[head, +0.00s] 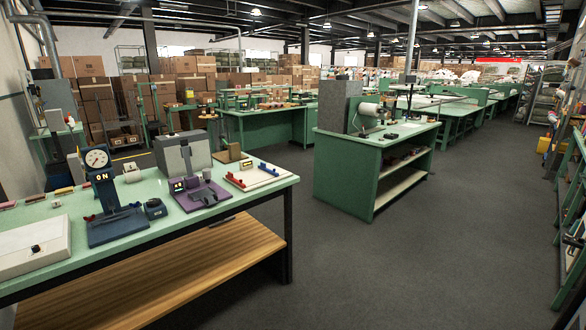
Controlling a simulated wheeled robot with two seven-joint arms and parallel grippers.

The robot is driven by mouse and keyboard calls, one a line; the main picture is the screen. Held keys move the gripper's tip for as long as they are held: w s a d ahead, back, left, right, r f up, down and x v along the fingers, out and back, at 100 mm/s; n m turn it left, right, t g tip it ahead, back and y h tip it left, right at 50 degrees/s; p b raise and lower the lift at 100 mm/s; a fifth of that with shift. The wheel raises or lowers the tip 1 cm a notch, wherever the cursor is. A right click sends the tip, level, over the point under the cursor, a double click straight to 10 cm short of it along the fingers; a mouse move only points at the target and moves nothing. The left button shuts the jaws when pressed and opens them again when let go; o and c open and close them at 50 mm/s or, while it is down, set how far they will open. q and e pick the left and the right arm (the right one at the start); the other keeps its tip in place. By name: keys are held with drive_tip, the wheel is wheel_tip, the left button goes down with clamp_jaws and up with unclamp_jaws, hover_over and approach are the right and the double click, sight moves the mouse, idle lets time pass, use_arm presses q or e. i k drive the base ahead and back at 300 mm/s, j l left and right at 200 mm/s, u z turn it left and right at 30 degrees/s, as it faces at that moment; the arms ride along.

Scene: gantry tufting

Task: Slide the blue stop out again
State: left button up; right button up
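A small white board (255,178) lies near the right end of the green-topped bench in the head view. A small blue piece (268,170), which looks like the blue stop, sits on its right part. A red piece (236,181) sits on its left part. The blue piece is too small to tell how far it is slid in or out. Neither of my grippers shows in this view.
The bench (160,228) also holds a blue dial gauge stand (113,205), a grey machine on a purple base (201,196) and a white box (34,246). A second green bench (345,165) stands to the right. The grey floor (440,265) is clear.

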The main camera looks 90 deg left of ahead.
sight(262, 166)
drive_tip(key=u, duration=3)
drive_tip(key=i+l+u, duration=0.1)
drive_tip(key=i+l, duration=0.3)
drive_tip(key=i+l+u, duration=0.15)
drive_tip(key=i+l, duration=0.25)
drive_tip(key=i+l+u, duration=0.1)
drive_tip(key=i+l, duration=0.25)
drive_tip(key=l, duration=0.25)
